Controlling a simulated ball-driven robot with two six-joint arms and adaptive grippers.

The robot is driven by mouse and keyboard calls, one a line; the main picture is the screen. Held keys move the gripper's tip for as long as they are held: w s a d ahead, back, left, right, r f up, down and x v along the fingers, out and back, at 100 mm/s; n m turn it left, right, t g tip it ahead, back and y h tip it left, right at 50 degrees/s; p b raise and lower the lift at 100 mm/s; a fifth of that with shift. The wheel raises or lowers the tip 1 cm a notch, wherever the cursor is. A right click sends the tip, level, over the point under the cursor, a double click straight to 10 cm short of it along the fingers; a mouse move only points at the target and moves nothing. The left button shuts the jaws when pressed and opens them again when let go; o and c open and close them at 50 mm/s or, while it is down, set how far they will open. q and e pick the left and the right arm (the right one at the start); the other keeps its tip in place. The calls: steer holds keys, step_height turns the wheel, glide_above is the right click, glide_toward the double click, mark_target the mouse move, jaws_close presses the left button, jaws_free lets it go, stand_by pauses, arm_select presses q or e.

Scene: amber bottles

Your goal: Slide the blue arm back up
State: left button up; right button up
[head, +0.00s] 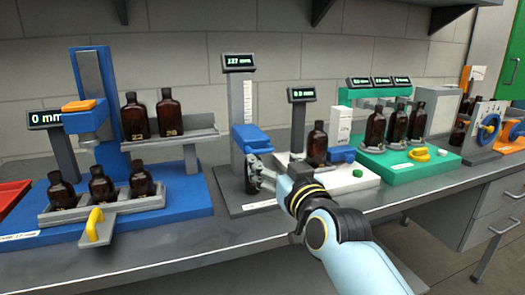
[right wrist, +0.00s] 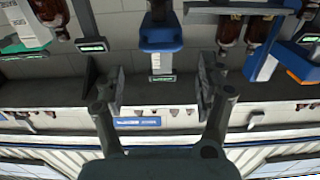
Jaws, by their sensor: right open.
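The blue arm (head: 250,138) sits on a grey upright column (head: 243,95) with a white scale and a dark display on top, about midway down the column. An amber bottle (head: 251,180) stands below it, partly hidden by my gripper. My right gripper (head: 262,175) is open, in front of and just below the blue arm; I cannot tell whether it touches anything. In the right wrist view the picture is upside down: the open fingers (right wrist: 160,88) have nothing between them, and the blue arm (right wrist: 161,37) shows beyond them. My left gripper is not in view.
A blue stand (head: 190,195) with several bottles is at left. A white block station (head: 345,178) with one bottle (head: 317,145) is just right of my gripper. A green station (head: 410,165) with bottles lies farther right. The bench front edge is mostly clear.

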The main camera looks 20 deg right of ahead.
mark_target(263, 152)
steer(key=w+b, duration=0.3)
steer(key=w, duration=0.5)
steer(key=shift+a+f, duration=0.1)
steer(key=shift+a, duration=0.05)
